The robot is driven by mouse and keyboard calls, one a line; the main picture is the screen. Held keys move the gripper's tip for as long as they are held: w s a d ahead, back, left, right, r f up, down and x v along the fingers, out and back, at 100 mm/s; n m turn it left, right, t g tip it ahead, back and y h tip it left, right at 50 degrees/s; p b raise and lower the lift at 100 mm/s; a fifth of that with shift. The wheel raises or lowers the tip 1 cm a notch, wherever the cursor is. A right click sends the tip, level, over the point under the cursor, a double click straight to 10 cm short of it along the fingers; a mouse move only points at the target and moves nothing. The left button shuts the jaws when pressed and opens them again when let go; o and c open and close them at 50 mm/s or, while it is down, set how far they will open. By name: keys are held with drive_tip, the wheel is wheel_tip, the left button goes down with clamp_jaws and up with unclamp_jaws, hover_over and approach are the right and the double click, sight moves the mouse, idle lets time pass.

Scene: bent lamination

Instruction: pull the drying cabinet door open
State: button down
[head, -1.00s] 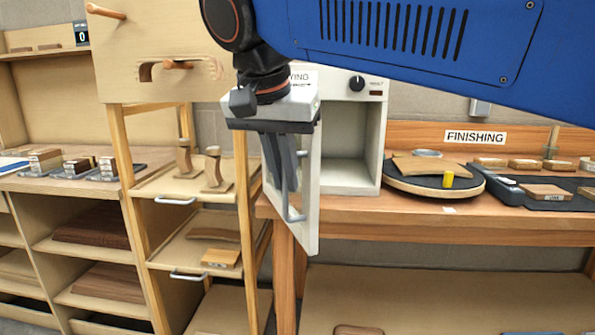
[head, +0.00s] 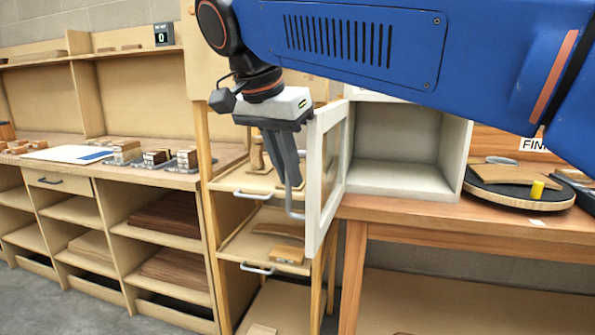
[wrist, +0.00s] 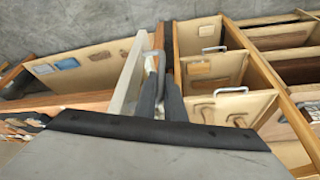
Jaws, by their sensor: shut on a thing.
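The drying cabinet (head: 408,150) is a pale box on the wooden bench, its empty inside showing. Its door (head: 322,185), a white frame with a clear pane, stands swung out toward me from the cabinet's left side. My gripper (head: 291,184) is shut on the door's grey bar handle (head: 291,203), left of the door. In the wrist view the fingers (wrist: 160,100) close around the handle (wrist: 152,60), beside the door's edge (wrist: 130,75). The exact finger contact is partly hidden.
A wooden rack with pull-out trays (head: 240,185) stands close left of the door. Shelves with dark boards (head: 165,222) are at left.

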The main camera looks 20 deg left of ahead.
drive_tip(key=shift+a, duration=0.15)
drive_tip(key=c, duration=1.8)
unclamp_jaws()
drive_tip(key=shift+c, duration=0.2)
